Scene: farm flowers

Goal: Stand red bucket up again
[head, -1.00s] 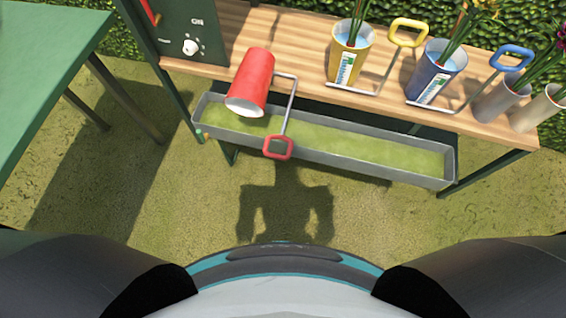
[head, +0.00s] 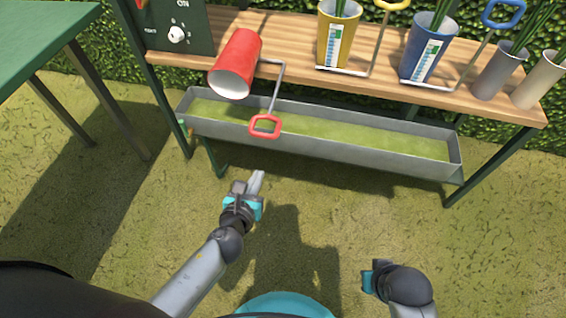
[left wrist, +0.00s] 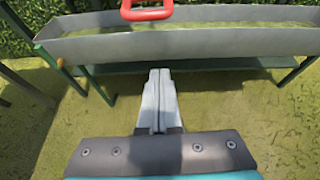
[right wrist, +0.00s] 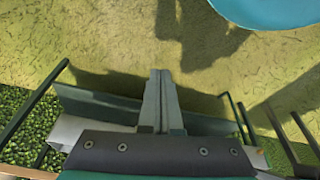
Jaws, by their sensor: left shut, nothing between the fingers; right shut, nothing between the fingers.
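The red bucket (head: 236,65) lies tipped on its side on the wooden shelf, its open mouth facing the front left. Its wire handle reaches out over the grey trough and ends in a red grip (head: 265,126). The red grip also shows at the top of the left wrist view (left wrist: 146,10). My left gripper (head: 257,180) is shut and empty, in front of and below the trough, apart from the red grip. It shows shut in the left wrist view (left wrist: 158,92). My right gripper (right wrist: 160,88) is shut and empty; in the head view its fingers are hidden.
The grey trough (head: 330,149) hangs along the shelf's front. A yellow bucket (head: 338,45) and a blue bucket (head: 420,60) stand upright on the wooden shelf (head: 290,45), with grey and beige pots to the right. A green table (head: 40,40) stands at left. The grass in front is open.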

